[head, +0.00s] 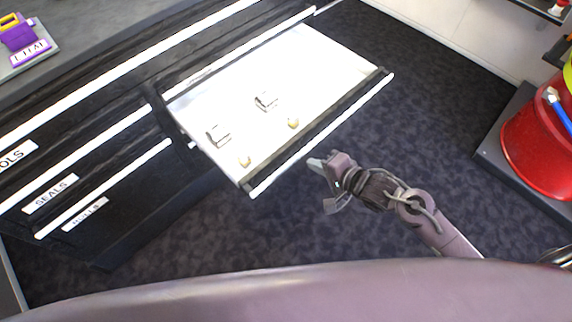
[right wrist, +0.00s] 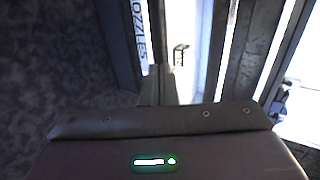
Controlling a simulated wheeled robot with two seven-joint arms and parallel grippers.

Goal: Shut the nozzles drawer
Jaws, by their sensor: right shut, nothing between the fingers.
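The nozzles drawer (head: 330,65) stands pulled out from the black cabinet in the head view, its white inside showing. Its dark front with a white edge strip (head: 335,125) faces the lower right. Several small metal and brass-coloured pieces lie inside. In the right wrist view the drawer front (right wrist: 122,40) carries a label, partly cut off, ending in "OZZLES". My right gripper (head: 317,164) is shut and empty, just outside the drawer front; its fingertips (right wrist: 157,82) show close to the front, but I cannot tell whether they touch. My left gripper is not in view.
The black cabinet (head: 75,110) has other drawers, shut, labelled "SEALS" and "...OLS" among them. A purple object (head: 18,35) sits on its top. A red bucket (head: 540,150) stands at the right. The dark floor (head: 420,110) beyond the drawer front is clear.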

